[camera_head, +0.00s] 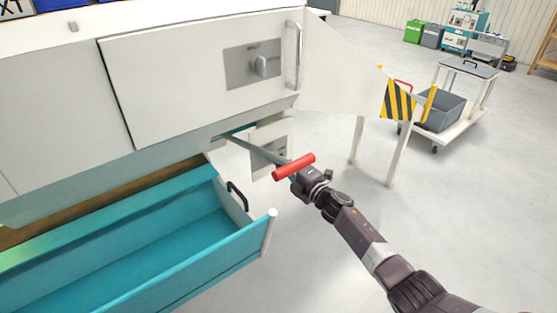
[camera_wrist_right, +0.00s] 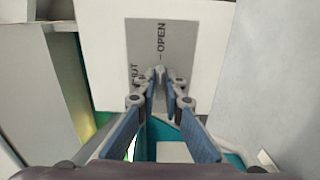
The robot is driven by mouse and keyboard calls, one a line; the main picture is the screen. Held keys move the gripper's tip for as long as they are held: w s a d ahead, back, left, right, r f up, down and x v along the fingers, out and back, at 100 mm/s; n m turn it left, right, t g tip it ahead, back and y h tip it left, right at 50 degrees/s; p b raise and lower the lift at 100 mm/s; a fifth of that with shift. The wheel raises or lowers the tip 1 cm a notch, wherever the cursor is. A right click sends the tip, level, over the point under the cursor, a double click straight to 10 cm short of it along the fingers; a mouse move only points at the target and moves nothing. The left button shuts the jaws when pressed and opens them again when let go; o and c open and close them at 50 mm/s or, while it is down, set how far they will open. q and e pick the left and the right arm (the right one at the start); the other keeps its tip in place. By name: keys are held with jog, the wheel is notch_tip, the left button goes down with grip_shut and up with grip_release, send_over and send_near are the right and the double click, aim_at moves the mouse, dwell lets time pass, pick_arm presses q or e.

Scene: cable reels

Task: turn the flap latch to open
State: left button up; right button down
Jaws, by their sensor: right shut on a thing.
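A small white flap (camera_head: 285,128) with a grey plate stands under the cabinet, partly hidden by my gripper and a red bar. In the right wrist view the grey plate (camera_wrist_right: 185,48) reads OPEN, and a word to the left, partly hidden, ends like SHUT. My right gripper (camera_wrist_right: 160,80) has its fingertips closed on the pale latch knob (camera_wrist_right: 160,71), just below the OPEN mark. The knob seems to line up with that mark. In the head view my right gripper's tips are hidden behind the red bar. My left gripper is in no view.
The cabinet's larger door (camera_head: 180,90) above has its own plate, knob (camera_head: 260,66) and handle. An open teal drawer (camera_head: 120,250) lies left of my arm. The red bar (camera_head: 294,167) on a grey rod sits close to my gripper.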

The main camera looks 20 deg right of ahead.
jog(key=shift+r, duration=0.25)
jog(key=c, duration=2.1)
grip_release()
jog(key=shift+o, duration=0.3)
jog(key=shift+w+a+f, duration=0.1)
jog(key=shift+f, duration=0.1)
jog(key=v, duration=1.2)
